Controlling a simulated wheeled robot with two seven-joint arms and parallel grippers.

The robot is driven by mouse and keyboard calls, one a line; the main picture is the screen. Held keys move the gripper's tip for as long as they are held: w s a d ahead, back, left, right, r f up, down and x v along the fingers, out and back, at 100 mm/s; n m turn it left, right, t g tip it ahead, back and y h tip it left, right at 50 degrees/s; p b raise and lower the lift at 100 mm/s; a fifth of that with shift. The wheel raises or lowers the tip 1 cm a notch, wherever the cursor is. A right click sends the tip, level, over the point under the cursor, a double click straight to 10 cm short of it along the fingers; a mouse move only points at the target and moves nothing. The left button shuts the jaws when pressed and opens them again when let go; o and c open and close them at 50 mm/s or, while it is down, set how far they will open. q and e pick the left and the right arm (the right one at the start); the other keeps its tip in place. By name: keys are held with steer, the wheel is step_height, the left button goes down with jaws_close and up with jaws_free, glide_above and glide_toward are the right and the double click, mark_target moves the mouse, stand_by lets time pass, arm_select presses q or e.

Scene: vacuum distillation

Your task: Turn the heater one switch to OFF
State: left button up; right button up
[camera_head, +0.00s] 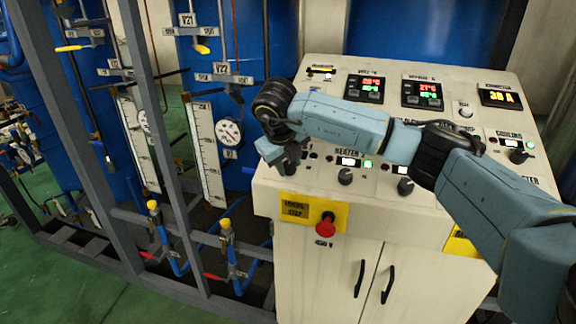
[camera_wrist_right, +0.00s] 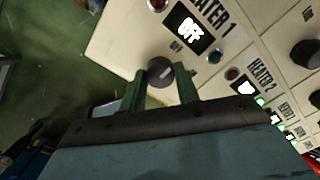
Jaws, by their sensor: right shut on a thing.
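The heater one switch (camera_wrist_right: 160,73) is a dark round knob on the panel, beside the HEATER 1 label (camera_wrist_right: 212,14). My left gripper is in neither view.
The heater two knob (camera_head: 345,176) sits just right, with a lit green lamp. A red emergency stop button (camera_head: 325,226) is on the cabinet front below. A metal frame (camera_head: 150,120) with gauges and valves stands to the left. My right arm crosses above the panel.

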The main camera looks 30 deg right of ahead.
steer(key=shift+r+n, duration=0.1)
steer(key=shift+n, duration=0.5)
steer(key=o, duration=1)
steer(key=shift+c, duration=0.2)
steer(key=b+v, duration=0.1)
steer(key=v, duration=1.2)
steer(key=shift+r+b, duration=0.15)
steer(key=shift+b, duration=0.15)
steer(key=shift+s, duration=0.1)
